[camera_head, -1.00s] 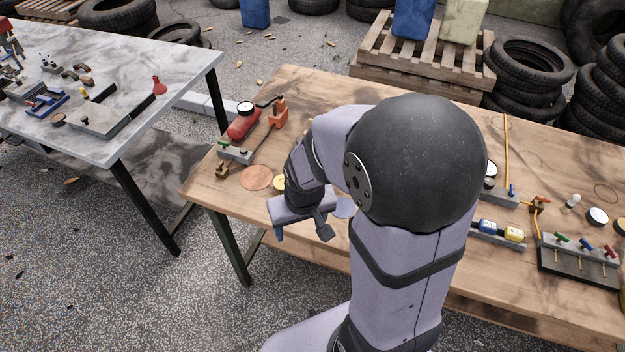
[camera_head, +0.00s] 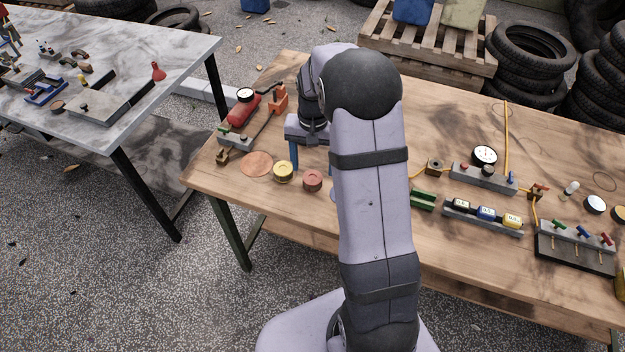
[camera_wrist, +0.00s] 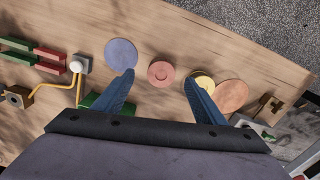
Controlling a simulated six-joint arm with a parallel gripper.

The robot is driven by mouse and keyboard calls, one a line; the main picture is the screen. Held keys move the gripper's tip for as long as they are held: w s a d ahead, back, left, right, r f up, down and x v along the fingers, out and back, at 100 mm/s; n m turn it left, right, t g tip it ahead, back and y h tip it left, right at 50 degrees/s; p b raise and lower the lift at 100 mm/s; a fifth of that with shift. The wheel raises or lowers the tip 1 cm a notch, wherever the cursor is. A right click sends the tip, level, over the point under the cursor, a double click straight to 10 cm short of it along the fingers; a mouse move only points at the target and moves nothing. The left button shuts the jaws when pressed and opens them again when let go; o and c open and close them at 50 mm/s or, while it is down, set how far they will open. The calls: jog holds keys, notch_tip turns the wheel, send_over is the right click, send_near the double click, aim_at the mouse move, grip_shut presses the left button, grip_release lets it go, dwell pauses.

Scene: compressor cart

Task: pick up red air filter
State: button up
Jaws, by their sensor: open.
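The red air filter (camera_head: 312,180) is a small round red disc lying flat on the wooden table, right of a yellow disc (camera_head: 284,171). In the wrist view the red air filter (camera_wrist: 161,73) lies ahead of and between my gripper's two blue fingers. My gripper (camera_wrist: 158,88) is open and empty, with the fingers spread wide. In the head view my gripper (camera_head: 310,155) hangs over the table behind the discs, its right finger partly hidden by my arm. The yellow disc (camera_wrist: 202,80) shows by the right fingertip in the wrist view.
A flat copper-coloured disc (camera_head: 256,164) lies left of the yellow one. A flat bluish disc (camera_wrist: 121,54) lies on the other side of the red filter. A red tank with a gauge (camera_head: 243,110) stands at the table's left end. Gauge and valve blocks (camera_head: 485,177) occupy the right.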

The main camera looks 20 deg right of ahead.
aim_at(312, 177)
jog(key=shift+w+f+p, duration=0.2)
jog(key=shift+f+p, duration=0.4)
jog(key=shift+f, duration=1.1)
jog(key=shift+w+f+p, duration=0.2)
jog(key=shift+f+p, duration=0.4)
jog(key=shift+f, duration=1.1)
jog(key=c, duration=1.1)
